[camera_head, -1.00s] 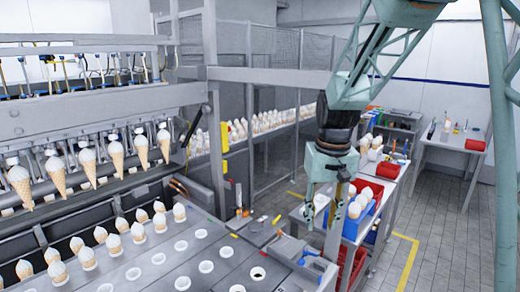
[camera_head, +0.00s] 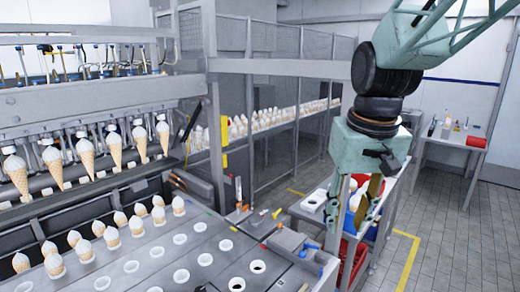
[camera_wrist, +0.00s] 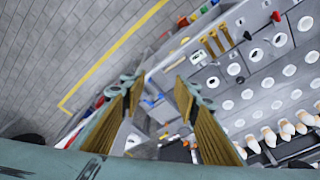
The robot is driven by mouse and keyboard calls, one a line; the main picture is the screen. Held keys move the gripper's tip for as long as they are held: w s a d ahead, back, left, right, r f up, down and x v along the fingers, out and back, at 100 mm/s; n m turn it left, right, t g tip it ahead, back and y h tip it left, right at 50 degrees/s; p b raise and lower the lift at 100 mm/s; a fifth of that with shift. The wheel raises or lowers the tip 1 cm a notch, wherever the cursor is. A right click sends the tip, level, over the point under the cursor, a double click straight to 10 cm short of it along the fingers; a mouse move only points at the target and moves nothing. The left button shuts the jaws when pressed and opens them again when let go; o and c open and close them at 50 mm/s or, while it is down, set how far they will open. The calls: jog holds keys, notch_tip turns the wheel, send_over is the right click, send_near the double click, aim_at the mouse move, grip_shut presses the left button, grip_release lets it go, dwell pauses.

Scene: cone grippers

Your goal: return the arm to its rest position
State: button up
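My gripper (camera_head: 354,212) hangs pointing down at the right of the head view, in front of the side table with the blue and red bins. Its two fingers are spread apart and nothing shows between them. The wrist view also shows both fingers, with brown ribbed pads, on either side of an empty gap (camera_wrist: 160,86). My arm's upper links reach out of the picture at the upper right of the head view. Part of the blue bin (camera_head: 351,222) and its white contents are hidden behind the fingers.
The cone machine's perforated plate (camera_head: 215,240) lies left of my gripper, with standing cones (camera_head: 111,236) on its left part. More cones hang above it. A fence post stands behind.

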jog(key=s+f+t+b, duration=0.1)
jog(key=s+b, duration=0.2)
jog(key=s, duration=1)
jog(key=s+d+f+b, duration=0.1)
jog(key=s+b, duration=0.2)
jog(key=s, duration=0.9)
jog(key=shift+s+d+f+t, duration=0.25)
jog(key=shift+s+f+t, duration=0.05)
jog(key=shift+s+t, duration=0.1)
